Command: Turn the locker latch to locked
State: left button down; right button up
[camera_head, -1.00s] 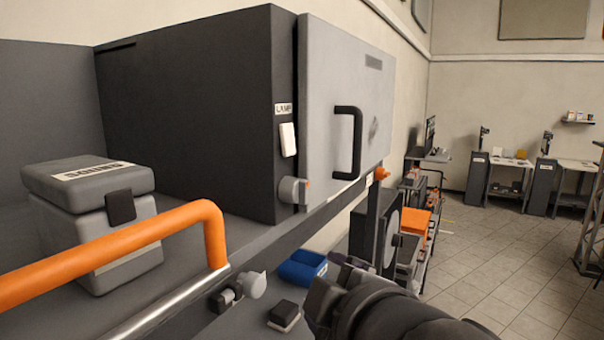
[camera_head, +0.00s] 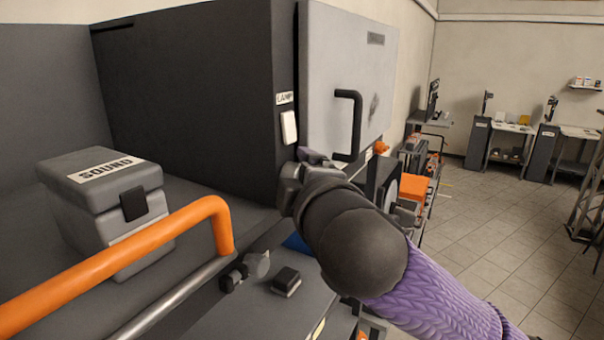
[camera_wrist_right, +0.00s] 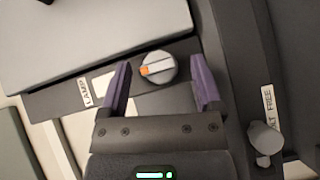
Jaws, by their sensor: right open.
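The locker (camera_head: 190,90) is a dark grey box with a light grey door (camera_head: 340,80) and a black handle (camera_head: 354,125). Its latch is a round grey knob with an orange mark, seen in the right wrist view (camera_wrist_right: 160,70) beside the LAMP label. In the head view my right gripper (camera_head: 302,165) hides the latch. My right gripper is open, and in the right wrist view its purple fingers (camera_wrist_right: 161,82) stand on either side of the knob, with visible gaps. The orange mark points left in that view. My left gripper is out of view.
A grey SOUND box (camera_head: 100,205) sits on the bench at left, behind an orange rail (camera_head: 120,260). Another grey knob (camera_wrist_right: 264,138) is near a label ending in FREE. A white switch (camera_head: 289,127) is beside the door. Open floor lies at right.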

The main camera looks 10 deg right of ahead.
grip_shut()
jog(key=shift+r+m+g, duration=0.1)
jog(key=shift+m+g, duration=0.8)
jog(key=shift+g, duration=0.1)
grip_release()
